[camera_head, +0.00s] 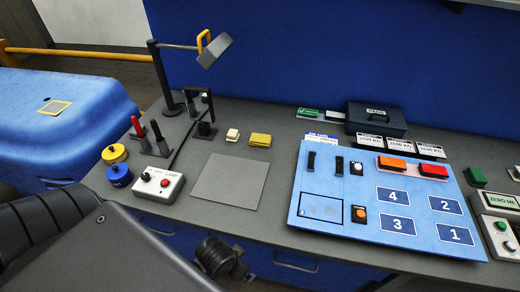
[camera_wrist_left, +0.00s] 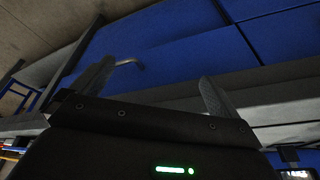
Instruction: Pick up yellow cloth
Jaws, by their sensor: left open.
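A small folded yellow cloth (camera_head: 260,140) lies flat on the grey counter, behind a grey square mat and right of a small cream block. The cloth does not show in the left wrist view. My left gripper (camera_wrist_left: 155,88) is open and empty, its two fingers apart, facing blue panels and a metal handle. A dark mechanical part (camera_head: 220,258) at the counter's front edge in the head view may belong to my left arm; I cannot tell. My right gripper is not in view.
The grey mat (camera_head: 230,182) is bare. A control box (camera_head: 159,185), a lamp (camera_head: 207,50) and a dark post frame (camera_head: 198,105) stand left of the cloth. A blue numbered board (camera_head: 375,240) lies to the right. A dark case (camera_head: 376,119) is behind it.

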